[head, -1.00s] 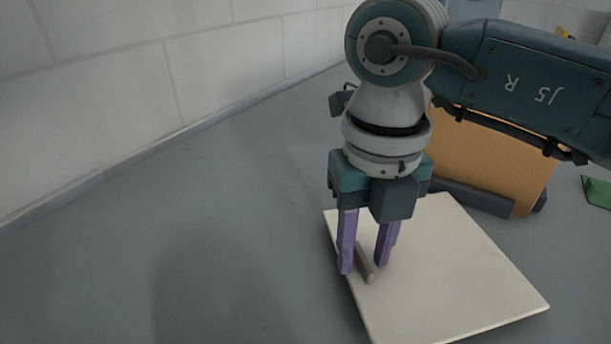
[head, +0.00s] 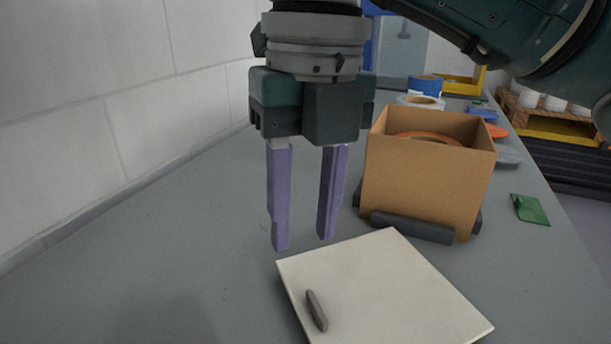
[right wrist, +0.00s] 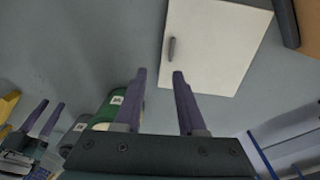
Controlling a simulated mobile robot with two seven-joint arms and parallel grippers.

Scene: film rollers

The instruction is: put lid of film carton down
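The cream square lid (head: 400,280) lies flat on the grey table in front of the open carton. Its grey bar handle (head: 317,310) is near its left edge. My right gripper (head: 302,243) is open and empty above the table, with its two purple fingers apart. In the right wrist view the lid (right wrist: 215,50) and its handle (right wrist: 171,49) lie beyond the open fingertips (right wrist: 159,73). The brown film carton (head: 425,185) stands open, with an orange ring-shaped roll (head: 428,137) partly visible inside. My left gripper (right wrist: 54,102) shows only in the right wrist view, fingers apart and empty.
A dark holder (head: 412,228) is at the carton's base. A green flat piece (head: 530,209) lies to its right. Several rolls, including a blue one (head: 425,87), stand behind. A white block wall (head: 130,100) borders the table on the left; the table's left part is clear.

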